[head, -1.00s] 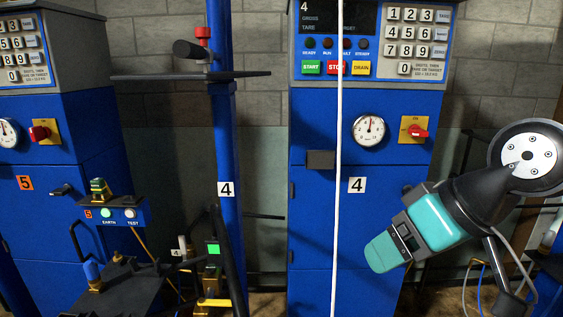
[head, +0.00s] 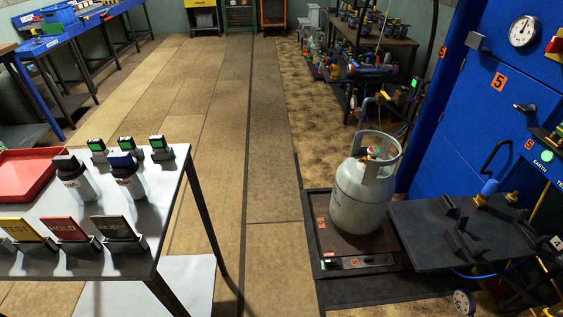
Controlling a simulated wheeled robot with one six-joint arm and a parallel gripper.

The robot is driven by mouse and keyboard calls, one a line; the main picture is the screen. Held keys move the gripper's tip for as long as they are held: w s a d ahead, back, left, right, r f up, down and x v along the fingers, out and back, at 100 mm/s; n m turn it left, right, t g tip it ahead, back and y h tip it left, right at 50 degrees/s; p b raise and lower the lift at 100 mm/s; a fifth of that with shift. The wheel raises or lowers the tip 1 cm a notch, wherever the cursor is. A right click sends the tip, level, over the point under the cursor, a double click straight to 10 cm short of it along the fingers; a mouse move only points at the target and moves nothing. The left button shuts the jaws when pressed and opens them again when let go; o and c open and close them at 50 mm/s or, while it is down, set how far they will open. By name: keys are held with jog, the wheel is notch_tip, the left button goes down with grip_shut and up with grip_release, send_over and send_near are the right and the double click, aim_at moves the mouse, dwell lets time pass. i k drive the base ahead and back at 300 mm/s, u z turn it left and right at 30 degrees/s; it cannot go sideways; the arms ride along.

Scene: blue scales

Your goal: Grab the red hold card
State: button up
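The red hold card (head: 62,229) stands upright, tilted back, in a small dark holder near the front edge of the table at the lower left. The yellow TEST card (head: 20,230) stands to its left and the dark REJECT card (head: 112,227) to its right, each in a similar holder. My gripper is not in the head view now, so its opening and its distance from the card cannot be seen.
On the grey table (head: 160,205) are two bottles, several green-screened devices and a red tray (head: 25,172). A grey gas cylinder (head: 360,195) stands on a floor scale (head: 340,255) at right. The floor aisle (head: 222,130) between is clear.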

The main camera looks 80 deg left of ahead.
aim_at(65, 228)
jog(key=k, duration=0.35)
jog(key=u, duration=4.1)
jog(key=k, duration=0.6)
jog(key=z, duration=0.25)
jog(key=i, duration=0.5)
jog(key=u, duration=0.05)
